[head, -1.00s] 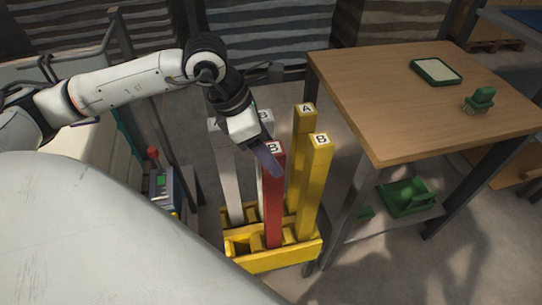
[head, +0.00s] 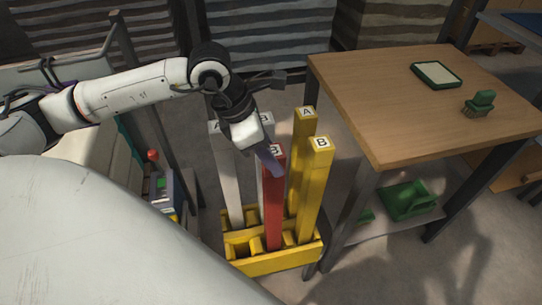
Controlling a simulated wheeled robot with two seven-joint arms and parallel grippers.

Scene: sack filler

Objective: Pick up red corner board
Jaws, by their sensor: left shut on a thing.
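The red corner board (head: 272,215) stands upright in the yellow rack (head: 270,264), its top marked with a white letter label. My left gripper (head: 270,158) reaches down from the left and is shut on the red board near its top, covering part of the label. The board's lower end is inside the rack's front. My right gripper is not in the head view.
Two yellow boards marked A (head: 303,150) and B (head: 315,190) stand right of the red one. White boards (head: 230,180) stand behind and left. A wooden table (head: 400,100) is close on the right. A control box (head: 162,190) stands to the left.

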